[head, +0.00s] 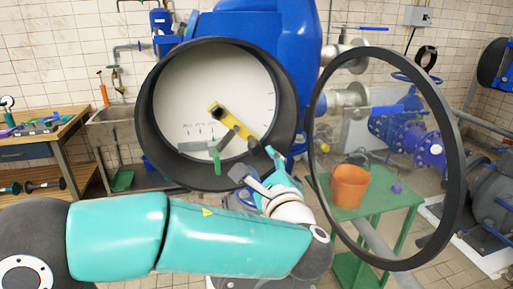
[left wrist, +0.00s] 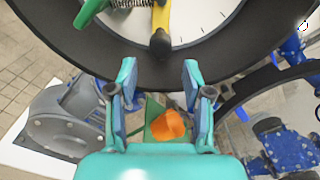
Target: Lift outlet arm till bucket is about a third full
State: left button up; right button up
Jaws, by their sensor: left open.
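An orange bucket (head: 349,187) stands upright on a green table (head: 385,200), seen through a clear round cover. It also shows in the left wrist view (left wrist: 168,125), low between my fingers. How full it is cannot be told. A yellow bar (head: 232,122) with dark ends slants across the white face of a large black-rimmed dial; its dark end is near the top in the left wrist view. I cannot tell which part is the outlet arm. My left gripper (head: 257,165) is open and empty at the dial's lower right rim, its fingers (left wrist: 160,82) apart. My right gripper is out of view.
The black-rimmed clear cover (head: 447,115) stands swung open at the right. A green piece (head: 216,160) sits at the dial's lower edge. Blue valves and pipes (head: 420,140) lie behind the cover. A sink (head: 112,118) and a wooden workbench (head: 40,140) are at the left.

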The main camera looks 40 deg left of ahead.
aim_at(256, 152)
pick_arm(q)
jog(key=x, duration=0.6)
jog(key=shift+a+f+b, duration=0.1)
jog(key=shift+b, duration=0.25)
jog(key=shift+x, duration=0.85)
jog(key=shift+c, duration=0.2)
grip_shut()
